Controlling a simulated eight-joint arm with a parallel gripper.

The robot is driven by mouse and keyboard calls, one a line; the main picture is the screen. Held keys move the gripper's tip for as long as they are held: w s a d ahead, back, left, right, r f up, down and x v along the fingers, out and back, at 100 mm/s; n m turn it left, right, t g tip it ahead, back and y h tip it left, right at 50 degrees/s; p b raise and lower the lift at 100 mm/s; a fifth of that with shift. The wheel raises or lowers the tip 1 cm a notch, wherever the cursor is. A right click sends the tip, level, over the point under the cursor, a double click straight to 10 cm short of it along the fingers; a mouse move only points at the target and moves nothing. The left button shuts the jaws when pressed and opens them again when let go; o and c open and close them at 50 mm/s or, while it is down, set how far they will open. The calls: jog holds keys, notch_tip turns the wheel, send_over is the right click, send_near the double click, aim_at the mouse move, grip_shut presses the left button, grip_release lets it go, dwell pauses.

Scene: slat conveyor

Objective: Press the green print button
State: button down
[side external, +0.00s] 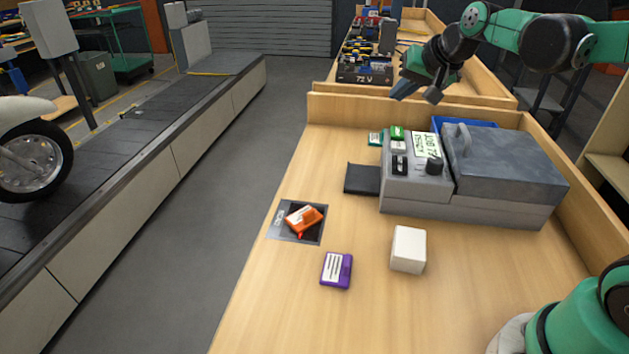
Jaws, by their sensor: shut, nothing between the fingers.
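A grey printer-like machine (410,195) stands on the wooden bench. Its left panel carries a small bright green piece (397,132) near the back edge, which looks like the green print button. A paler piece (398,146) sits just in front of it, and a black switch block (400,165) is nearer the front. A label with printed text (427,145) and a black knob (433,166) are to the right. My gripper (417,95) is shut and empty, raised above and behind the panel, apart from the button. The button is too small to tell whether it is pressed.
A grey lidded housing (510,165) with a handle forms the machine's right side. An orange object (303,219) lies on a dark square pad (283,224). A purple box (336,270) and a white block (408,249) stand in front. The bench front is mostly clear.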

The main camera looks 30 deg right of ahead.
aim_at(399, 133)
jog(key=w+d+m, duration=0.3)
jog(key=w+d, duration=0.1)
jog(key=d, duration=0.3)
jog(key=shift+w+d+m+t+h, duration=0.25)
jog(key=shift+w+m+t+h, duration=0.05)
jog(key=shift+w+m, duration=0.1)
jog(key=shift+f, duration=4.35)
jog(key=shift+f, duration=0.4)
